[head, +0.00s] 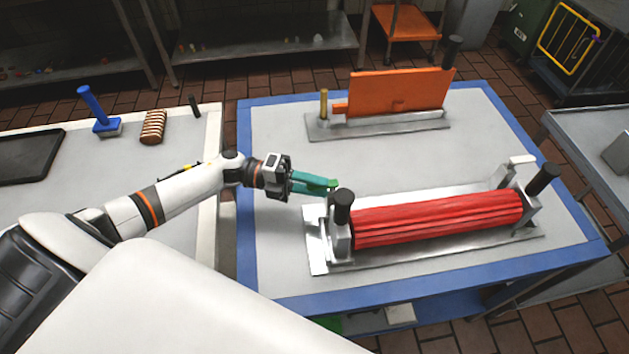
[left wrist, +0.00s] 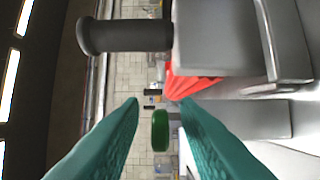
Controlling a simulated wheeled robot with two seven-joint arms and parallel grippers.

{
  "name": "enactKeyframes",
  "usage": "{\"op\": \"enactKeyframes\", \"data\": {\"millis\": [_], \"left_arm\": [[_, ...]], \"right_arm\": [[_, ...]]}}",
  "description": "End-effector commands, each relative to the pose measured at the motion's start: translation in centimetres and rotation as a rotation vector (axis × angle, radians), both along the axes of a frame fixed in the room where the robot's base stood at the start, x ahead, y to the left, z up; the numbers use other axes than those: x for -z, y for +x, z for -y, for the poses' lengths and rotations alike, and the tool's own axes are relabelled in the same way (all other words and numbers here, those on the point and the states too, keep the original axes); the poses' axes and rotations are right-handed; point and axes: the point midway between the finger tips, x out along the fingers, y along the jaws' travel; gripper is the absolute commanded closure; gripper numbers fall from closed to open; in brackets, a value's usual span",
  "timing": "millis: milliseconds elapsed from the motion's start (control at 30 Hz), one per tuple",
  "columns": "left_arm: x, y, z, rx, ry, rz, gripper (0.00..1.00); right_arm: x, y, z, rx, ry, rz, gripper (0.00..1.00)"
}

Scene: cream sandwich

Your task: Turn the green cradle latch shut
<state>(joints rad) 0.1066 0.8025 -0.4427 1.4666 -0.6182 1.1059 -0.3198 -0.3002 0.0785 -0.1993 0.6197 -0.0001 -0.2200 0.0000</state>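The green cradle latch (head: 333,183) is a small green piece at the left end of the metal cradle (head: 317,255), which holds a red ridged roller (head: 437,217). My left gripper (head: 331,187) reaches in from the left with its teal fingers at the latch. In the left wrist view the fingers (left wrist: 159,103) are apart, and the green latch (left wrist: 160,130) shows upright in the gap between them. A strip of space shows on each side of it, so it does not look gripped. The fingers partly hide the latch in the head view. My right gripper is not in view.
A black knob (head: 343,207) stands beside the latch, and another (head: 542,179) is at the cradle's right end. Behind is an orange panel (head: 398,92) on a metal base. The blue-edged table (head: 275,235) is clear left of the cradle.

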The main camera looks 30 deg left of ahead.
Motion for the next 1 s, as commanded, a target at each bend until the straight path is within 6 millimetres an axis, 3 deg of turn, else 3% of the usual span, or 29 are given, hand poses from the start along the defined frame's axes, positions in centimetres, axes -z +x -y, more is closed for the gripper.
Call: {"op": "enactKeyframes", "data": {"millis": [267, 467, 767, 1000], "left_arm": [[0.0, 0.0, 0.2, 0.000, 0.001, -0.001, 0.71], [0.0, 0.0, 0.1, 0.000, 0.001, -0.001, 1.00], [0.0, -0.1, 0.2, -0.014, 0.000, -0.002, 1.00], [-0.2, -0.5, 0.4, -0.109, -0.001, -0.006, 1.00]], "right_arm": [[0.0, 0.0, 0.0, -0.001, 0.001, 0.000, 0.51], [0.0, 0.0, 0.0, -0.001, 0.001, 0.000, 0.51], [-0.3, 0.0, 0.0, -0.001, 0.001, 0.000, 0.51], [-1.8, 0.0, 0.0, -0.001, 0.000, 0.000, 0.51]]}}
